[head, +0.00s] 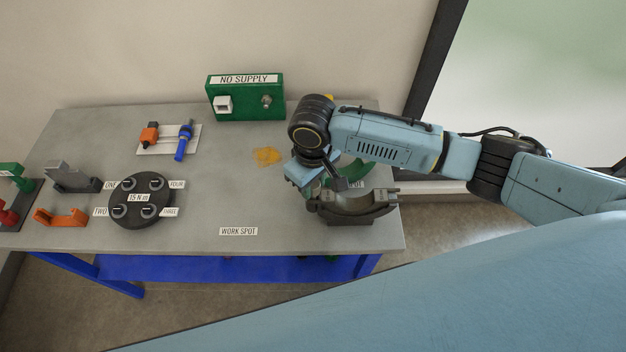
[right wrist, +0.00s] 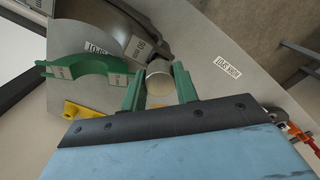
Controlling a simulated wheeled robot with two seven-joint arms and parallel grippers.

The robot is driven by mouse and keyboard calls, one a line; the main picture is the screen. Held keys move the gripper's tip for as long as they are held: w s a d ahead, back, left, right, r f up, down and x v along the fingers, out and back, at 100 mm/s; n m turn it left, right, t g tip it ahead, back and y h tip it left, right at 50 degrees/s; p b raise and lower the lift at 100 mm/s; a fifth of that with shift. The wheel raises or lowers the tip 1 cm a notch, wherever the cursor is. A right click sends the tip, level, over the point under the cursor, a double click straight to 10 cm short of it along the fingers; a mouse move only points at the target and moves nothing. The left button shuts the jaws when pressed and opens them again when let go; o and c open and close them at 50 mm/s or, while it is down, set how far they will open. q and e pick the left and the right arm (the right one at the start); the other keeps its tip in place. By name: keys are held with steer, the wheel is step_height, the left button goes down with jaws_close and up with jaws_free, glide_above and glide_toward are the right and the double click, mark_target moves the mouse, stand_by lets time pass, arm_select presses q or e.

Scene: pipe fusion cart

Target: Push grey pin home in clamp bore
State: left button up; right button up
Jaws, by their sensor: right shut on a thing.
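The clamp shows in the head view as a dark grey curved half-shell (head: 352,208) at the table's right front edge. In the right wrist view the same dark curved body (right wrist: 128,32) lies just beyond the fingers. My right gripper (right wrist: 160,88) has two green fingers, shut on a pale grey round piece, which looks like the grey pin (right wrist: 159,78). The pin is close beside the clamp; its far end and the bore are hidden, so I cannot tell how deep it sits. In the head view the wrist covers the fingertips. My left gripper is out of view.
A green curved piece (right wrist: 85,62) sits beside the clamp. A green NO SUPPLY box (head: 245,98) stands at the back. A black disc (head: 140,201), a small tray (head: 158,148) with orange and blue parts, and orange bracket (head: 60,217) lie left. The table's front middle is clear.

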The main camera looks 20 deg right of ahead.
steer(key=shift+f+b, duration=0.35)
steer(key=shift+f, duration=0.65)
steer(key=o, duration=1.1)
steer(key=shift+c, duration=0.2)
step_height(320, 180, up, 14)
steer(key=shift+f, duration=0.25)
